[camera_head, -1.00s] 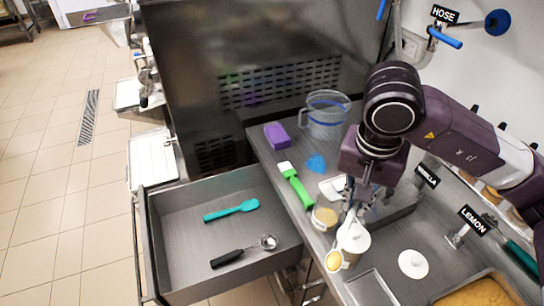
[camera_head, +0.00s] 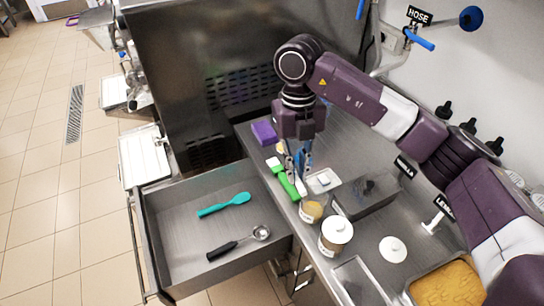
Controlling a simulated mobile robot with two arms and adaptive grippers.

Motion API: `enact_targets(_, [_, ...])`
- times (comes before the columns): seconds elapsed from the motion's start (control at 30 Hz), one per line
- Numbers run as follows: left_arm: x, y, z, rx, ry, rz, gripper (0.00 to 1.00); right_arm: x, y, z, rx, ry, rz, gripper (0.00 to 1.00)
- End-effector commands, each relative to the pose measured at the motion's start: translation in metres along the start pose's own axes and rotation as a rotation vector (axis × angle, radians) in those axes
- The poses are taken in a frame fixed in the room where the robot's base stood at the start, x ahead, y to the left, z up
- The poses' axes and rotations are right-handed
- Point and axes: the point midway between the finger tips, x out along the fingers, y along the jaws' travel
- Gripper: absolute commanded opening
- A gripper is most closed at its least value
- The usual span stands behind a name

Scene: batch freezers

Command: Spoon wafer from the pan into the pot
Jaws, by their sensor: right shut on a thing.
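My right gripper (camera_head: 293,170) is shut on a slim white spoon (camera_head: 301,188). It is above the counter beside a green-handled tool (camera_head: 286,183); most of the spoon is hidden by the fingers, and I cannot tell if its bowl holds anything. A white pot (camera_head: 335,236) stands upright on the counter below and to the right, apart from the gripper. A smaller tub with yellowish contents (camera_head: 311,211) stands behind it. The pan with golden wafer (camera_head: 446,285) is at the lower right, partly hidden by my arm. My left gripper is not in view.
An open drawer (camera_head: 167,262) holds a teal spatula (camera_head: 224,205) and a black-handled scoop (camera_head: 238,243). A purple block (camera_head: 264,132), a white lid (camera_head: 393,249) and a grey bin (camera_head: 366,194) sit on the counter. A hose fitting (camera_head: 417,37) is on the wall.

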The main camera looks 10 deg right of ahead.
Motion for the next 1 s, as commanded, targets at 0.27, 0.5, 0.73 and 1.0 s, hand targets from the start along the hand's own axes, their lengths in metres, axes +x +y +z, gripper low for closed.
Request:
enact_targets(0.27, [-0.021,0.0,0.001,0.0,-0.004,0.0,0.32,-0.004,0.017,0.017,0.67,-0.002,0.093,0.0])
enact_targets(0.5, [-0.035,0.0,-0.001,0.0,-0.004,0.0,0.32,-0.004,0.03,0.029,1.217,-0.004,0.165,0.0])
enact_targets(0.73, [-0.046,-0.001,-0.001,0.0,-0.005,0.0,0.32,-0.002,0.041,0.038,1.672,-0.004,0.225,0.0])
enact_targets(1.0, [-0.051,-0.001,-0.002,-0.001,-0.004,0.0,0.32,0.001,0.047,0.043,1.931,-0.004,0.259,0.0])
